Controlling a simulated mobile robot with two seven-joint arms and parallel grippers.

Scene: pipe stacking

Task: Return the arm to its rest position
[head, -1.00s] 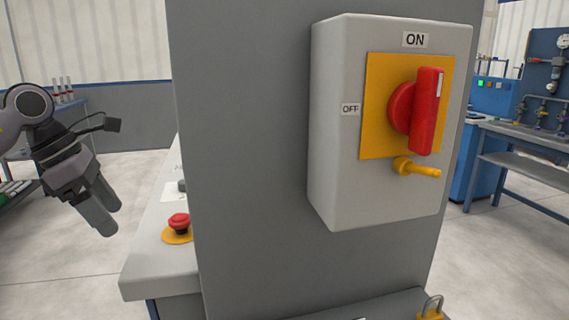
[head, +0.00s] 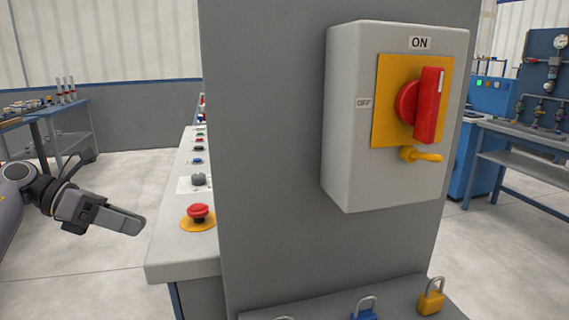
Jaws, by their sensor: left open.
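My left gripper (head: 122,221) is at the left of the head view, with my left arm coming in from the left edge. Its fingers point right and it is open, with nothing seen between the fingers. It hangs in free air, left of the grey console and apart from it. My right gripper is not in view.
A grey console (head: 170,262) with a red emergency button (head: 198,212) stands just right of my gripper. A grey column (head: 265,150) carries a switch box (head: 345,120) with a red handle (head: 430,105), upright at ON. Padlocks (head: 431,301) sit on a shelf below. Open floor lies at left.

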